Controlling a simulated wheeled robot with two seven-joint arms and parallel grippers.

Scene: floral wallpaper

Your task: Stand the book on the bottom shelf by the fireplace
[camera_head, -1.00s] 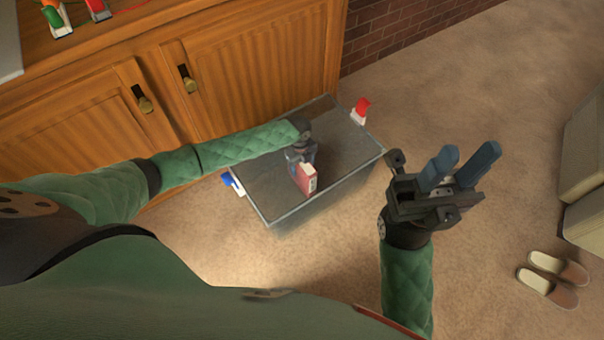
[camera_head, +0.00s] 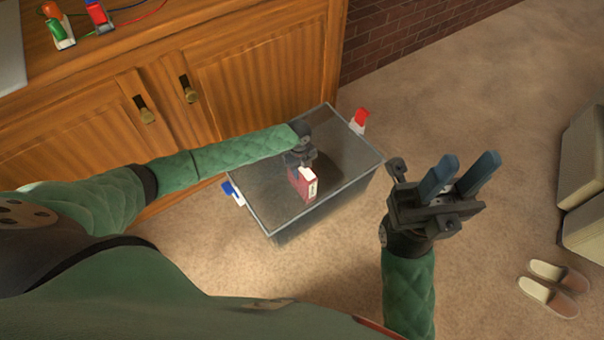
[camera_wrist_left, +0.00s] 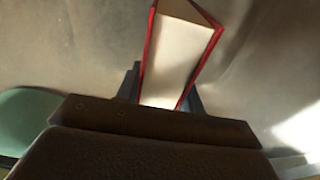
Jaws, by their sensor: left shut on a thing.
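A red book with white page edges (camera_head: 303,184) is held in my left gripper (camera_head: 300,168), above or inside a clear box. In the left wrist view the red covers and pale pages of the book (camera_wrist_left: 182,55) stick up between the two fingers. My left gripper is shut on the book. My right gripper (camera_head: 458,177) is open and empty, its two blue-grey fingers apart, over the carpet at right. No bottom shelf shows; a brick wall (camera_head: 385,38) shows at the top.
The clear box (camera_head: 328,205) with a red-and-white clip (camera_head: 358,121) and a blue-and-white clip (camera_head: 232,193) stands by the wooden cabinet (camera_head: 250,75). Slippers (camera_head: 548,296) and a pale cushioned seat (camera_head: 583,175) are at right. The carpet between is clear.

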